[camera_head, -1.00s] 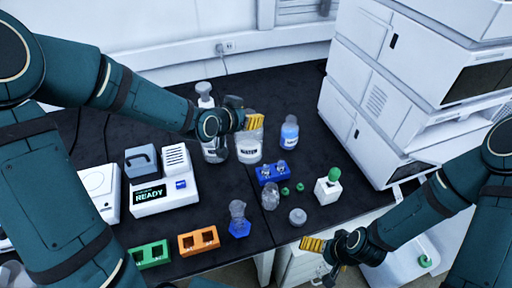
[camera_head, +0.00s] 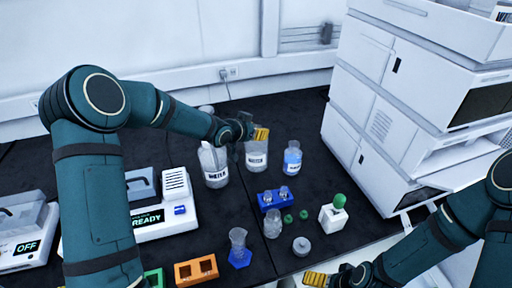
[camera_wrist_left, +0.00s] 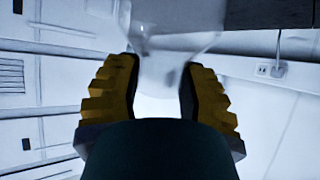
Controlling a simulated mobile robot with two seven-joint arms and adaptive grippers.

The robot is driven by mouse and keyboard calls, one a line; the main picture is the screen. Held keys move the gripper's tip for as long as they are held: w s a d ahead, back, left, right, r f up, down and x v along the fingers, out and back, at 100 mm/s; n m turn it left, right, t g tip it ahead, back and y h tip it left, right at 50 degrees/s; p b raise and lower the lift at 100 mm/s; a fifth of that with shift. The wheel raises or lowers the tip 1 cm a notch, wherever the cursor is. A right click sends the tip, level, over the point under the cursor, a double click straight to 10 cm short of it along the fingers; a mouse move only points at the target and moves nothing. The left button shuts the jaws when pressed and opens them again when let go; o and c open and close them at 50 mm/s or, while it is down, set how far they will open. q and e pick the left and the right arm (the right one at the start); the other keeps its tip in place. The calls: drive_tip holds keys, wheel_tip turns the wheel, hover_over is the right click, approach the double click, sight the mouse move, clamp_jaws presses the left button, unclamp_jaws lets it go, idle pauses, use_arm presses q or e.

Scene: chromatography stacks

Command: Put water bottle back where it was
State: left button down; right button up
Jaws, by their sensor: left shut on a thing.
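My left gripper (camera_head: 258,134) is shut on the upper part of a clear bottle with a white label, the water bottle (camera_head: 256,158). Its small print is hard to read. The bottle is upright between another clear labelled bottle (camera_head: 214,166) and a blue-filled bottle (camera_head: 292,158). I cannot tell whether its base touches the bench. In the left wrist view clear glass (camera_wrist_left: 165,55) shows between the yellow fingers (camera_wrist_left: 160,95). The gripper hides the bottle's top in the head view. My right gripper (camera_head: 318,280) is at the bottom edge, away from the bottles; its opening is unclear.
A blue rack (camera_head: 278,199), a flask (camera_head: 239,248), a small clear bottle (camera_head: 272,224) and a green-capped white box (camera_head: 334,212) stand nearer. The white READY device (camera_head: 175,215) is left, and the instrument stack (camera_head: 375,130) is right. Dark bench is bare behind the bottles.

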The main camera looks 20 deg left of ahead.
use_arm(q)
wheel_tip(320, 180, down, 4)
drive_tip(key=shift+f+b, duration=0.1)
drive_tip(key=shift+b, duration=0.35)
drive_tip(key=shift+f, duration=0.2)
drive_tip(key=c, duration=0.5)
unclamp_jaws()
drive_tip(key=shift+c, duration=0.2)
drive_tip(key=shift+r, duration=0.1)
drive_tip(key=p+v, duration=0.2)
drive_tip(key=v, duration=1)
